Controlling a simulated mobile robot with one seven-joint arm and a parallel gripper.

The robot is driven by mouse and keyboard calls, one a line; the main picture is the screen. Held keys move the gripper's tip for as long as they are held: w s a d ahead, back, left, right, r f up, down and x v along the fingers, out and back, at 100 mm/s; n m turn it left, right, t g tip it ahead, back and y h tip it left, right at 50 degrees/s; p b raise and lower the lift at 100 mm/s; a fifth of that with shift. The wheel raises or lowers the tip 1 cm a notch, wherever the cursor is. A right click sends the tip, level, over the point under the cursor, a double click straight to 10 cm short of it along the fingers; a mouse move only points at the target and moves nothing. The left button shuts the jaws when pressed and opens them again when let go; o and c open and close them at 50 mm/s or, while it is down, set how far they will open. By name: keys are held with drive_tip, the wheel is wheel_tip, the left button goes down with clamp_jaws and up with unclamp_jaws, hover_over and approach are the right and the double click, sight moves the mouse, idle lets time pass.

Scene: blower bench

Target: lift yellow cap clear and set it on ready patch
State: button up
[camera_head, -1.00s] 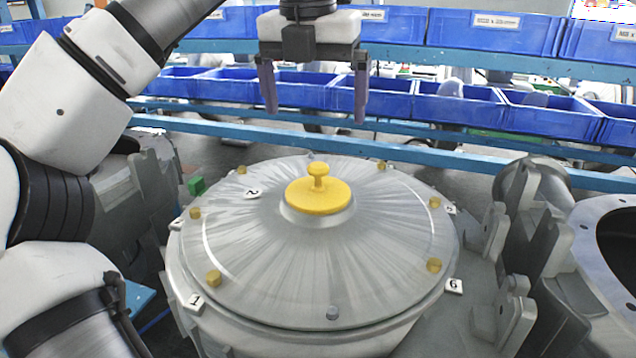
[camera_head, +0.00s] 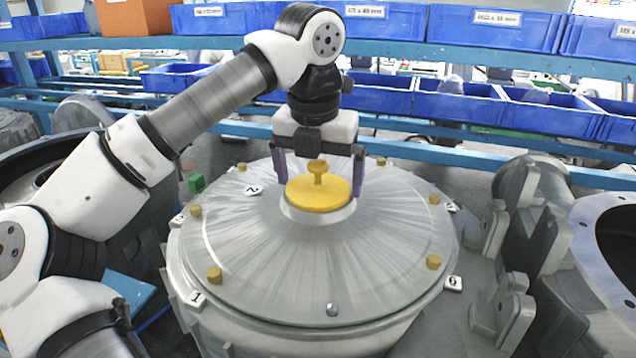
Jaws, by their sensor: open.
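The yellow cap (camera_head: 319,195) sits on the raised centre of the round metal blower cover (camera_head: 260,260). It is a flat disc with a small knob on top. My gripper (camera_head: 319,190) is open, with its two purple fingers pointing down, one to each side of the cap's knob. The fingers look apart from the knob. No ready patch can be made out for certain.
Yellow bolt heads (camera_head: 214,275) and numbered tags (camera_head: 453,283) ring the cover, with one grey bolt (camera_head: 332,310) at the front. A green block (camera_head: 196,182) is behind left. Metal brackets (camera_head: 500,300) stand to the right. Blue bins (camera_head: 550,115) line the rack behind.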

drive_tip(key=shift+f, duration=0.15)
drive_tip(key=shift+s, duration=0.1)
drive_tip(key=c, duration=0.8)
drive_tip(key=shift+o, duration=0.2)
